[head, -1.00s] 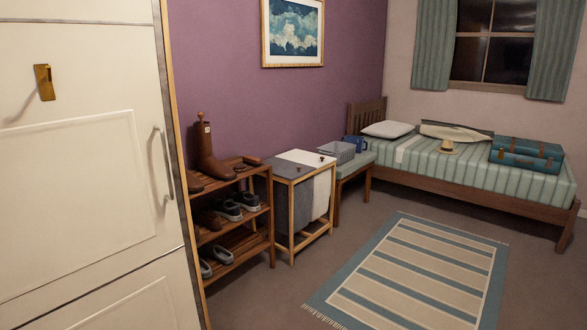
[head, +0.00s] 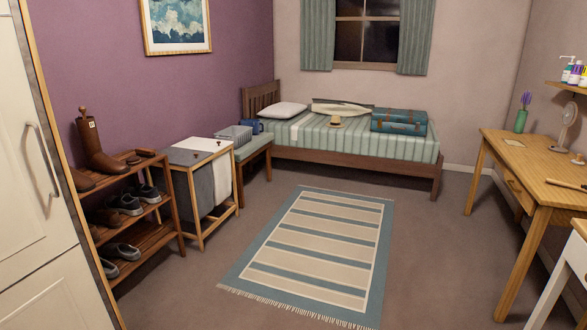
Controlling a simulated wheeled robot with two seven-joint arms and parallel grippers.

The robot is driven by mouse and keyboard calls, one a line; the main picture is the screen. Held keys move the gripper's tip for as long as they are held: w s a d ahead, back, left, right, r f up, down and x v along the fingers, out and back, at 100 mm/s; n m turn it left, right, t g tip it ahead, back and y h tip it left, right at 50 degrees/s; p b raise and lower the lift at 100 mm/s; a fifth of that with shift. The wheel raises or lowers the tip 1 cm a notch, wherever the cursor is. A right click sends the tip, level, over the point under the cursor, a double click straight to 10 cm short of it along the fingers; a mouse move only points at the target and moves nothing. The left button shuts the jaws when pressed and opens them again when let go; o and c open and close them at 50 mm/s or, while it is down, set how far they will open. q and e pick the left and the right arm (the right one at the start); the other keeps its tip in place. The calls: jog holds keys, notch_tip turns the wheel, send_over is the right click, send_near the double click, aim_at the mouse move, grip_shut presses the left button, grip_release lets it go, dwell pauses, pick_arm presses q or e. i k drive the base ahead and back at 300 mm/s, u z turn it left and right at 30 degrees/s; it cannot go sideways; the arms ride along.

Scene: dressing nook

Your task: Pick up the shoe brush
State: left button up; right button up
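The shoe rack (head: 150,237) stands at the left against the purple wall. On its top shelf, right of a tall brown boot (head: 97,150), lie two small brown items. One is a darker low piece (head: 134,160) and the other a rounded reddish-brown piece (head: 146,153). One of them may be the shoe brush, but they are too small to tell. A thin dark item (head: 567,185) lies on the desk at the right and is also unclear. Neither of my grippers is in view.
A white cabinet door (head: 35,250) fills the left edge. A laundry hamper (head: 204,190) stands right of the rack, then a bench (head: 255,149) and a bed (head: 350,142). A wooden desk (head: 545,165) is at the right. The striped rug (head: 316,250) and floor are clear.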

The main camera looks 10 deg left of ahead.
aim_at(148, 153)
jog(key=u, duration=0.05)
jog(key=i, duration=2.75)
jog(key=u, duration=0.6)
jog(key=i, duration=1.8)
jog(key=u, duration=2.1)
jog(key=i, duration=1.05)
jog(key=u, duration=0.9)
